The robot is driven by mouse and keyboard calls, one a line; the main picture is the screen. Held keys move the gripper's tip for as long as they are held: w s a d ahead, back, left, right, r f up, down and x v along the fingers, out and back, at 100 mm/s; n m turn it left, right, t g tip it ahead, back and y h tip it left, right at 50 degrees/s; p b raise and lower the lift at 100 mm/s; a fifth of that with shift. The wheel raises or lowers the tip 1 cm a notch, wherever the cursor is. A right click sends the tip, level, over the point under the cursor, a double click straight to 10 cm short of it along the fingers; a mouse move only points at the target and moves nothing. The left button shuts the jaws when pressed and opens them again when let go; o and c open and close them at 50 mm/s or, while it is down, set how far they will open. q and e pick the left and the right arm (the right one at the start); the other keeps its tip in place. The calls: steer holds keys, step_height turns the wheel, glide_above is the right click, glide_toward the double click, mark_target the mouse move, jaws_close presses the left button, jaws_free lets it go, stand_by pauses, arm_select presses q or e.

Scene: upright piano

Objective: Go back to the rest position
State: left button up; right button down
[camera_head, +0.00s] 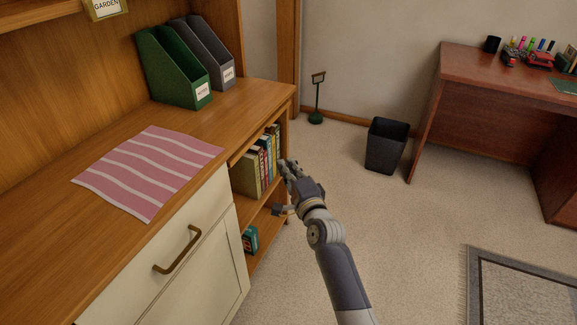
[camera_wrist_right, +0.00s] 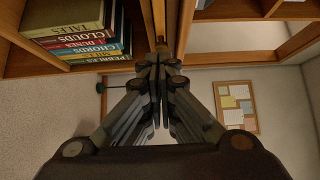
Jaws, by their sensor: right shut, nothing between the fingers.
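My right gripper (camera_head: 289,172) is in front of the open shelf at the right end of the wooden cabinet (camera_head: 262,92), close to a row of upright books (camera_head: 257,162). In the right wrist view the fingers of my right gripper (camera_wrist_right: 158,60) are together and empty. The books (camera_wrist_right: 85,35) show at the upper left of that view, apart from the fingers. My left gripper is not in the head view.
A pink striped cloth (camera_head: 150,170) and green (camera_head: 172,68) and grey (camera_head: 208,55) file holders are on the cabinet top. A teal box (camera_head: 250,239) sits on the lower shelf. A black bin (camera_head: 386,146) stands by the desk (camera_head: 440,110). Carpet between is clear.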

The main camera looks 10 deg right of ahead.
steer(key=s+d+f+n+g+h, duration=0.15)
steer(key=s+f+n+g, duration=0.25)
steer(key=s+f, duration=0.7)
steer(key=s+d+f+n+g, duration=0.25)
steer(key=s+f+n, duration=0.25)
steer(key=s+f, duration=0.5)
steer(key=s+d+f+n+g, duration=0.1)
steer(key=s+f+n+g, duration=0.35)
steer(key=s+f, duration=0.65)
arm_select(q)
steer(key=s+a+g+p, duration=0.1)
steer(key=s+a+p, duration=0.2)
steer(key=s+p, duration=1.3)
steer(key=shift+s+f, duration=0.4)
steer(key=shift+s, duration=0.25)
arm_select(e)
steer(key=s+d+f+n+g, duration=0.1)
steer(key=s+d+f+g, duration=0.1)
steer(key=s, duration=0.8)
steer(key=s+d+f+n+g+h, duration=0.1)
steer(key=s+d+f+n, duration=0.1)
steer(key=s, duration=0.8)
steer(key=s+d+f+n+g+h, duration=0.1)
steer(key=s+d+f+g, duration=0.1)
steer(key=s+f, duration=0.3)
steer(key=shift+s+d+f+n+g, duration=0.25)
steer(key=shift+s+d, duration=0.6)
steer(key=shift+s, duration=1.55)
